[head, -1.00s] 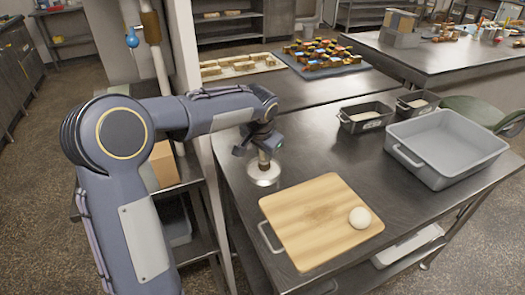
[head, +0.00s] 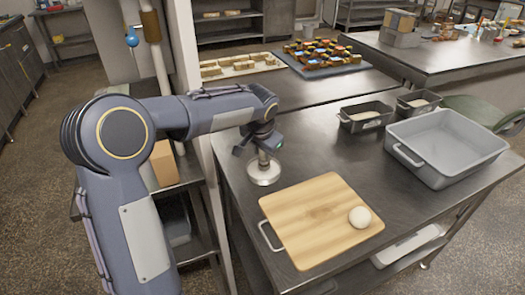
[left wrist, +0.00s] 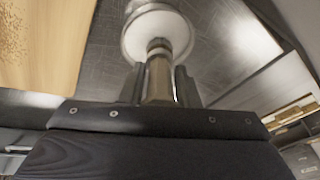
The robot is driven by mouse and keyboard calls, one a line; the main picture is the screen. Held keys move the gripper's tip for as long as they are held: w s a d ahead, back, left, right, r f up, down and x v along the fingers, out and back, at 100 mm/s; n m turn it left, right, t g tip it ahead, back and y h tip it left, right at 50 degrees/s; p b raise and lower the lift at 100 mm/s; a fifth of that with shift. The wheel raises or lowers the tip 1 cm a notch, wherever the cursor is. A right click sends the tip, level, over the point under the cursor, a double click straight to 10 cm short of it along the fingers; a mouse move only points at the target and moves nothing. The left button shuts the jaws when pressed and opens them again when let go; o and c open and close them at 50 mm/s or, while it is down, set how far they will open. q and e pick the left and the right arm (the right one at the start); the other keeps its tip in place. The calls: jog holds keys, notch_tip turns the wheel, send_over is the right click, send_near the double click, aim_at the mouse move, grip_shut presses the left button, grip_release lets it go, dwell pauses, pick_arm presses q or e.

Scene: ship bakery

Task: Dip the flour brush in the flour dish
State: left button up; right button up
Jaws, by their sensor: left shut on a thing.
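My left gripper (head: 263,150) is shut on the flour brush (head: 264,160), which points down over the flour dish (head: 263,179). The dish is small, round and pale, and stands on the steel table to the left of the cutting board. In the left wrist view, the brush's brownish handle (left wrist: 158,82) sits between the fingers (left wrist: 157,88), and its far end overlaps the white flour in the dish (left wrist: 127,50). I cannot tell whether the bristles touch the flour. My right gripper is not in view.
A wooden board (head: 310,225) with a white dough ball (head: 359,217) lies beside the dish. A large grey tub (head: 445,152) and two dark tins (head: 365,124) (head: 418,108) stand further right. Bare steel lies between the dish and the tins.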

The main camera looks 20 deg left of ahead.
pick_arm(q)
notch_tip(320, 180, up, 7)
jog(key=p, duration=0.5)
jog(key=shift+p, duration=0.35)
dwell(0.7)
